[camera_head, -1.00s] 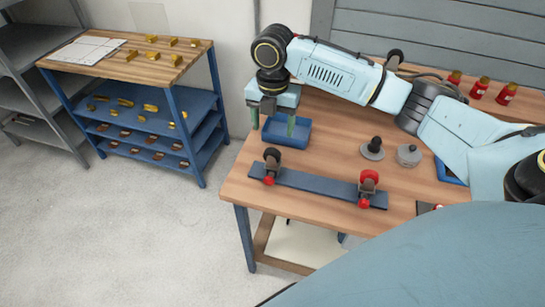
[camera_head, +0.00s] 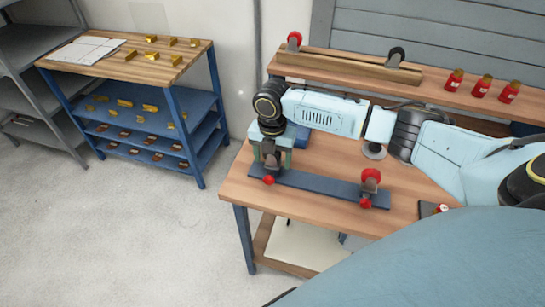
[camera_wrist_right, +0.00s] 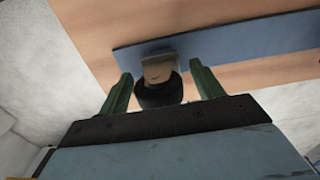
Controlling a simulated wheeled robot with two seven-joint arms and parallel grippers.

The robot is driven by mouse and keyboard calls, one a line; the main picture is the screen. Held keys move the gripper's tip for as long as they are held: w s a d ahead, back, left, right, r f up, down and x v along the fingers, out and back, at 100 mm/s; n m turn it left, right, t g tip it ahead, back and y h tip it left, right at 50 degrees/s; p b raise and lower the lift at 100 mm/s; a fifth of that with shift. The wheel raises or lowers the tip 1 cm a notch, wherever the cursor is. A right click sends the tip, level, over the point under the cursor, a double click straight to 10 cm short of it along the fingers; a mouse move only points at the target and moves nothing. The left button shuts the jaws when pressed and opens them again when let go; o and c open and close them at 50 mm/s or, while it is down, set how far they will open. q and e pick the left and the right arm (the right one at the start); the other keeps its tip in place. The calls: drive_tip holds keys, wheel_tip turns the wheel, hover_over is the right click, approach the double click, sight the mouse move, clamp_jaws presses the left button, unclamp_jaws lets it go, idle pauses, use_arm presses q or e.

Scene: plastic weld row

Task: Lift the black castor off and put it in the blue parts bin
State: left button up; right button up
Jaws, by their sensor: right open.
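The black castor (camera_wrist_right: 158,93) is at the left end of a blue-grey plank (camera_head: 320,187) on the workbench. My right gripper (camera_head: 271,166) is over that end, pointing down, and hides much of the castor in the head view. In the right wrist view, the open green fingers (camera_wrist_right: 160,72) stand on either side of the black wheel, with gaps visible. The blue parts bin (camera_head: 302,138) is behind my right gripper, mostly hidden by my arm. My left gripper is not in view.
A blue rack (camera_head: 150,120) stands left, across clear floor.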

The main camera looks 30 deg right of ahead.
drive_tip(key=shift+f, duration=0.15)
drive_tip(key=shift+c, duration=0.5)
drive_tip(key=c, duration=1)
wheel_tip(320, 180, up, 10)
drive_tip(key=shift+r+p, duration=0.1)
drive_tip(key=shift+p, duration=0.6)
